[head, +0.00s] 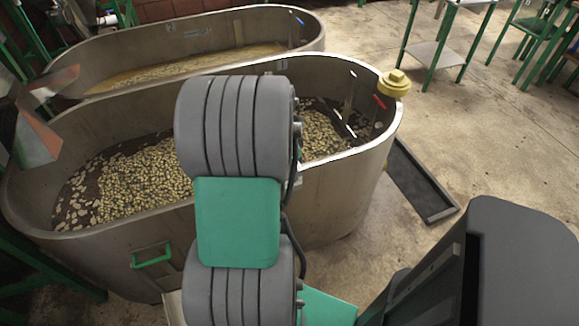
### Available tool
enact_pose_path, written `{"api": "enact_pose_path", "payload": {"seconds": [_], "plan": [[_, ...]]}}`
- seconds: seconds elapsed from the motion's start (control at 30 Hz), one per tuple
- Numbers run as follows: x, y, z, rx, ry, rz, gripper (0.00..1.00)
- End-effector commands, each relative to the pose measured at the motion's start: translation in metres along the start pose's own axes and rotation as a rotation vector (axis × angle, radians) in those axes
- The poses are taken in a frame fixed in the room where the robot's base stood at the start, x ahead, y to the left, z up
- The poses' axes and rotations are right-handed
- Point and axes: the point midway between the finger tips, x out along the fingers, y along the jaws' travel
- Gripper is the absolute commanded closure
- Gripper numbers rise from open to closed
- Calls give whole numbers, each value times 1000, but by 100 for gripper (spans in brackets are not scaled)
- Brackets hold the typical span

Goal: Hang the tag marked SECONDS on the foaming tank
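Two oval metal tanks stand one behind the other. The near tank (330,200) holds many small pale yellow pieces in dark liquid. The far tank (130,47) has a tan, cloudy surface with pale bits along it. I cannot tell for certain which one is foaming. No tag marked SECONDS can be made out. My grey and green arm stands across the middle of the picture and hides part of the near tank. My gripper is not in view.
A yellow fitting (394,84) sits at the near tank's right rim, with a small red piece (380,102) inside by the wall. A dark floor tray (421,181) lies right of the tank. A green-legged table (440,54) stands at the back right. Concrete floor between is clear.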

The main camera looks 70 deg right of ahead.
Motion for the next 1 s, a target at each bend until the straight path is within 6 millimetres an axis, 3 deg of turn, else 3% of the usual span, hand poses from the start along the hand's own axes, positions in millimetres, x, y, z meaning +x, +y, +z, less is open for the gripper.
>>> {"api": "enact_pose_path", "payload": {"seconds": [0.3, 0.33, 0.6, 0.87, 1.0], "plan": [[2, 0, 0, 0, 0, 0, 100], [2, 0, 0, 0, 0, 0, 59], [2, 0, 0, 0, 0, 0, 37], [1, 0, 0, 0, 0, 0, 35], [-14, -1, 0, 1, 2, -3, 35]]}}
